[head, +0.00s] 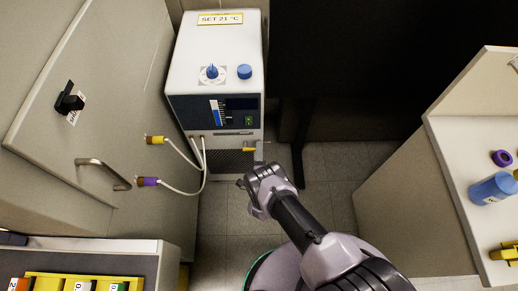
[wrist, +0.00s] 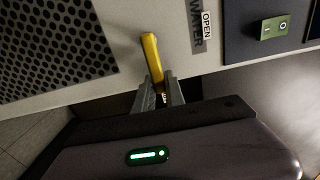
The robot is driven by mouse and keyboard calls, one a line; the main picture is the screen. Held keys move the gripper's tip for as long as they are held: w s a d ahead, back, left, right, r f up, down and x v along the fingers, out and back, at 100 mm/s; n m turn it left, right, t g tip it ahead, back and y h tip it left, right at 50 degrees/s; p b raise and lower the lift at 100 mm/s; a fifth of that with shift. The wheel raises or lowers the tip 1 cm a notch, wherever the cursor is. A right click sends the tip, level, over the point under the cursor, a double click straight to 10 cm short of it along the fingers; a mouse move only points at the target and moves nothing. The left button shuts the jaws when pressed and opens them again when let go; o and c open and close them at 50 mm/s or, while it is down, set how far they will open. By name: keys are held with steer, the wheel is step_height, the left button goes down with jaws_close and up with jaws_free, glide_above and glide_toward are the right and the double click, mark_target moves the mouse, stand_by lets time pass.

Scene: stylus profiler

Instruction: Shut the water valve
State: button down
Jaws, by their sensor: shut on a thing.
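The water valve is a yellow lever (wrist: 152,58) on the front panel of a white chiller. In the head view the lever (head: 248,150) lies about level, its free end to the right, beside the dark grille. In the wrist view a label reading WATER and OPEN (wrist: 202,27) is just right of the lever. My gripper (wrist: 160,91) is shut on the lever's free end, one finger on each side. The fingers hide that end. In the head view my gripper (head: 259,154) is at the chiller's lower right front.
The chiller (head: 216,50) has blue knobs on top and a green switch (wrist: 274,27) on its front. White hoses (head: 203,165) with yellow and purple connectors hang left of the lever. A cabinet handle (head: 103,171) juts out left. Open floor (head: 325,205) lies right of my arm.

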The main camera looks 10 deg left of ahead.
steer(key=c, duration=1.4)
jaws_free()
steer(key=b+v, duration=0.1)
steer(key=v, duration=1.6)
steer(key=shift+s+b, duration=0.25)
steer(key=shift+b, duration=0.1)
steer(key=shift+a, duration=0.1)
